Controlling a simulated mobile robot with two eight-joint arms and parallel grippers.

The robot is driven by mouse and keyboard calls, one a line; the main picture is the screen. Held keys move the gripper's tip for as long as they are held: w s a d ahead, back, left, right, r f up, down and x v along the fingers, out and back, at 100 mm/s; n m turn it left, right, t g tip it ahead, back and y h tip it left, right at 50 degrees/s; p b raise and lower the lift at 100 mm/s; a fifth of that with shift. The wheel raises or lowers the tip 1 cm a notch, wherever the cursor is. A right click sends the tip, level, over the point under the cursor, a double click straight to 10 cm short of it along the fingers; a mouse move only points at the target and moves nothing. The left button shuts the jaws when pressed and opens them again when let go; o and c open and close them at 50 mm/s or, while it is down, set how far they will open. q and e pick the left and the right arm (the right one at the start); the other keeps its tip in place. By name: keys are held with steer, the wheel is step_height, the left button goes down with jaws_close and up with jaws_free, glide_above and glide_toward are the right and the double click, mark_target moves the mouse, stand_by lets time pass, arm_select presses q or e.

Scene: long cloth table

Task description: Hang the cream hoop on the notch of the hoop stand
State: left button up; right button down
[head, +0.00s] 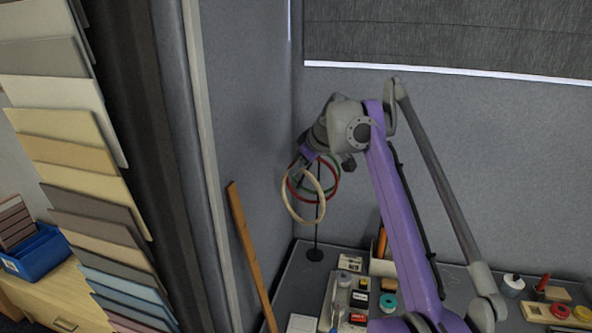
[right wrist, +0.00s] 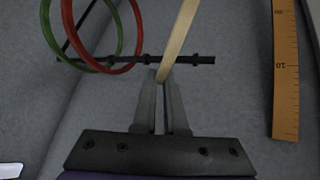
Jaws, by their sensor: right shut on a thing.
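The cream hoop (head: 283,201) is held by my right gripper (head: 308,158), high beside the hoop stand (head: 316,235). In the right wrist view, the fingertips of my right gripper (right wrist: 162,82) are shut on the rim of the cream hoop (right wrist: 180,36). There the rim crosses the black notched bar of the stand (right wrist: 203,60), right of the other hoops; I cannot tell whether it touches. A red hoop (right wrist: 137,42) and a green hoop (right wrist: 45,28) hang on the bar's left part. My left gripper is out of view.
A wooden ruler (head: 250,255) leans by the grey partition, left of the stand; it also shows in the right wrist view (right wrist: 286,70). Several small items and a tray (head: 339,300) lie on the table below. Colour sample sheets (head: 75,165) stand at the left.

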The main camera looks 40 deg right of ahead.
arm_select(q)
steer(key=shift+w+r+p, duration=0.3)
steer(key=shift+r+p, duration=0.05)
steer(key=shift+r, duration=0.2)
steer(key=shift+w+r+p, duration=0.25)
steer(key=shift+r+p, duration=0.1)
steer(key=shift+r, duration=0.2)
arm_select(e)
steer(key=w+d, duration=0.1)
steer(key=d, duration=0.1)
steer(key=w+d+f, duration=0.1)
steer(key=w+d, duration=0.1)
steer(key=shift+w, duration=0.1)
steer(key=c, duration=0.9)
jaws_free()
